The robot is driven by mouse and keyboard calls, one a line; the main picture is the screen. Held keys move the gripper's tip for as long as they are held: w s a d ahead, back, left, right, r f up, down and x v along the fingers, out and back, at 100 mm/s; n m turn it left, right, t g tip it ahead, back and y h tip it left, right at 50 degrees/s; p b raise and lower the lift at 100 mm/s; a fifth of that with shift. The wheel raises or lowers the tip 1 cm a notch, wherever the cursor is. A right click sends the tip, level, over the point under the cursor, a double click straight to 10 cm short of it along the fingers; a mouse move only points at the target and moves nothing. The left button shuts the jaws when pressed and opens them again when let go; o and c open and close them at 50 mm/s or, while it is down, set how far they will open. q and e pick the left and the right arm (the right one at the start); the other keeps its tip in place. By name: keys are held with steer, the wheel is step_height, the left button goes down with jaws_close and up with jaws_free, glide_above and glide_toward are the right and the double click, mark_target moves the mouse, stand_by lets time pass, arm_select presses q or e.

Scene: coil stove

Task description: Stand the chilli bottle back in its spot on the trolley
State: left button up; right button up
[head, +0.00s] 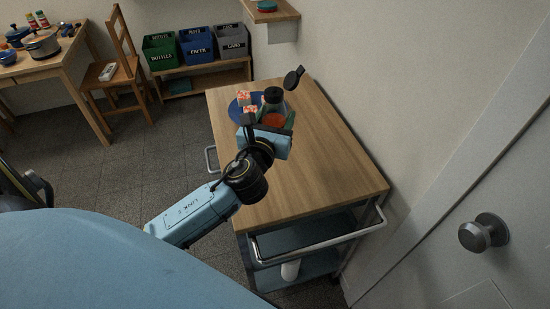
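The wooden-topped trolley (325,165) stands along the wall. Near its far end is a bottle with a dark cap (273,96) and red-orange lower down, which may be the chilli bottle; no label can be read. My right gripper (268,119) is at this bottle, seen from behind, its light blue body hiding the bottle's foot. I cannot tell whether its fingers touch the bottle or whether the bottle stands on the top. My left gripper is not in view.
A blue plate (236,112) and red-and-white patterned blocks (243,97) are beside the bottle. A black round-headed object (292,79) rises just behind. The near trolley top is clear. A metal handle (320,245) and a door knob (483,232) are nearer.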

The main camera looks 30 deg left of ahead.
arm_select(q)
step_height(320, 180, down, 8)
steer(key=b, duration=0.3)
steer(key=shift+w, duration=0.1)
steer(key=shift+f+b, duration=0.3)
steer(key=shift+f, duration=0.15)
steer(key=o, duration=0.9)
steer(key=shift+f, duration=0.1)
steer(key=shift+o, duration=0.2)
arm_select(e)
steer(key=f, duration=0.1)
steer(key=w+f, duration=0.1)
steer(key=f, duration=0.1)
steer(key=w+d+f, duration=0.1)
steer(key=shift+f, duration=0.15)
